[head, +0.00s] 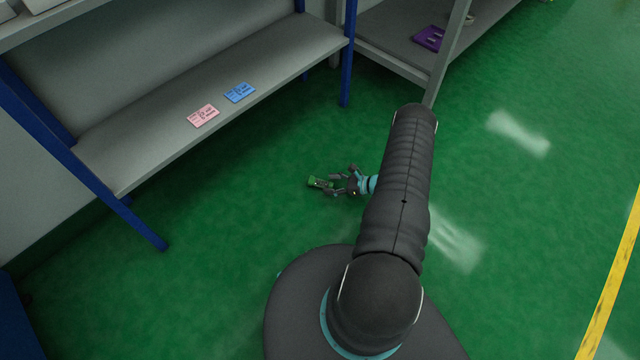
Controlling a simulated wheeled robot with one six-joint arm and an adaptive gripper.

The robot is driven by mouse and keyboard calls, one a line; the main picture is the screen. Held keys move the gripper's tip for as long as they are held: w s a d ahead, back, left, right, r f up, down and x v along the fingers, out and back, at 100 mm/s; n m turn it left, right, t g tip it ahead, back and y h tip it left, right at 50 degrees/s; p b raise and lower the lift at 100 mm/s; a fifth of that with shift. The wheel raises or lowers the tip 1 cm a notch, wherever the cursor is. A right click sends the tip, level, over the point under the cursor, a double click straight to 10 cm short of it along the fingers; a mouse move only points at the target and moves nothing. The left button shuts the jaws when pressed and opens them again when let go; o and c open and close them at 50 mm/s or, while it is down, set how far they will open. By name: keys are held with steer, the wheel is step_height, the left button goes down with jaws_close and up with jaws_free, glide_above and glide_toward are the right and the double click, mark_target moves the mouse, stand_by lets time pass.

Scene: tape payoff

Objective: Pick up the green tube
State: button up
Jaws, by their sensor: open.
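A small green tube (316,181) shows low over the green floor, just left of my gripper. My gripper (328,183) points left, with its fingers apart. The tube is at the fingertips, and its right end seems to reach the gap between them. The view is too small to tell whether the fingers touch it, or whether it lies on the floor. The middle of my arm hides part of the wrist.
A grey shelf with blue posts (225,85) stands at the upper left, bearing a pink card (203,115) and a blue card (239,92). Another rack (400,50) holds a purple item (429,38). Open floor surrounds the gripper; a yellow line (608,290) runs at right.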

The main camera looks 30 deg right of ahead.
mark_target(326, 183)
steer(key=x, duration=0.5)
steer(key=shift+r, duration=0.2)
jaws_close()
